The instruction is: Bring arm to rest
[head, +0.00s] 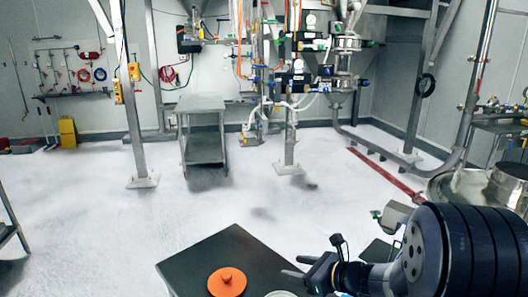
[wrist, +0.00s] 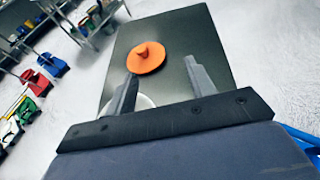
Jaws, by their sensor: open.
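My gripper (head: 300,272) is at the lower right of the head view, over the right part of a dark table. Its two fingers are apart and nothing is between them; they also show in the wrist view (wrist: 160,88). My arm comes in from the right edge of the head view. An orange lid with a knob (head: 227,282) lies on the dark table (head: 235,248), left of the gripper. In the wrist view the orange lid (wrist: 146,58) lies beyond the fingertips, apart from them. A pale round thing (wrist: 143,102) on the table is partly hidden behind the left finger.
A grey metal cart (head: 203,130) stands at the back. A steel vessel (head: 475,190) is at the right, near my arm. Sifter pipework (head: 342,60) and a post (head: 136,100) rise behind the table. The white floor (head: 100,225) left of the table is clear.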

